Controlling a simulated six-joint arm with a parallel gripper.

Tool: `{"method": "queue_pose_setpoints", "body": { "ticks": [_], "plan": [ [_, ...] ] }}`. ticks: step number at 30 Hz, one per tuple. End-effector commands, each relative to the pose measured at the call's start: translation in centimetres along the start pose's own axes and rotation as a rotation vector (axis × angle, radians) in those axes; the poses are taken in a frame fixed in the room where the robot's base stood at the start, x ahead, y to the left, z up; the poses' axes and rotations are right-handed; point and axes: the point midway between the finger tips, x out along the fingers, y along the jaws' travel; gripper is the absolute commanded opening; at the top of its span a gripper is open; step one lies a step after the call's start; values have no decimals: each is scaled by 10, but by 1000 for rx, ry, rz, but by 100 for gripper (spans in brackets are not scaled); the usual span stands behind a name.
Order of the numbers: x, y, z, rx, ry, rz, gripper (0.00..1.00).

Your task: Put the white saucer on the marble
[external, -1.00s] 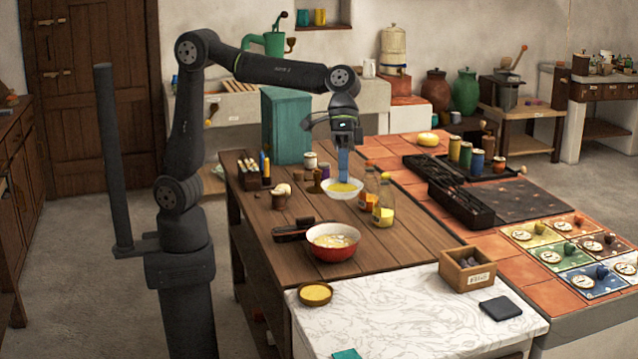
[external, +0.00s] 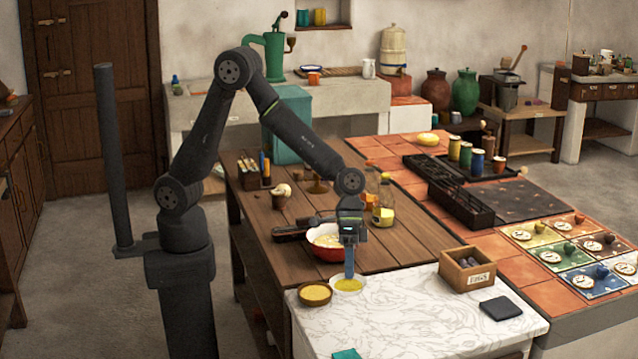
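The white saucer (external: 347,286), a shallow white dish with yellow contents, is at the back left part of the white marble slab (external: 425,312). My gripper (external: 349,271) points straight down with its blue fingers at the saucer's far rim and appears shut on it. The saucer looks level. I cannot tell whether it touches the marble or is just above it. The fingertips are small here and partly merge with the dish.
A brown bowl of yellow grain (external: 315,293) stands just left of the saucer. A red bowl (external: 325,249) is behind it on the wooden table. A wooden box (external: 466,270) and a dark square (external: 501,309) are to the right. The marble's middle is clear.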

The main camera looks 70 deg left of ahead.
Motion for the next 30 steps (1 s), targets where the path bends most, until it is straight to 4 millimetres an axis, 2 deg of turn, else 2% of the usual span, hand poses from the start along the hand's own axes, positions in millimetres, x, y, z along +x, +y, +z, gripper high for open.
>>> {"method": "queue_pose_setpoints", "body": {
  "ticks": [6, 12, 17, 25, 30],
  "plan": [
    [9, -49, -36, -6, 0, 0, 0],
    [15, -80, -60, -3, 0, 0, 0],
    [17, -88, -66, 0, -1, 0, 0],
    [46, -106, -64, -3, -2, -1, 0],
    [50, -108, -64, 0, 2, -1, 0]
  ]
}}
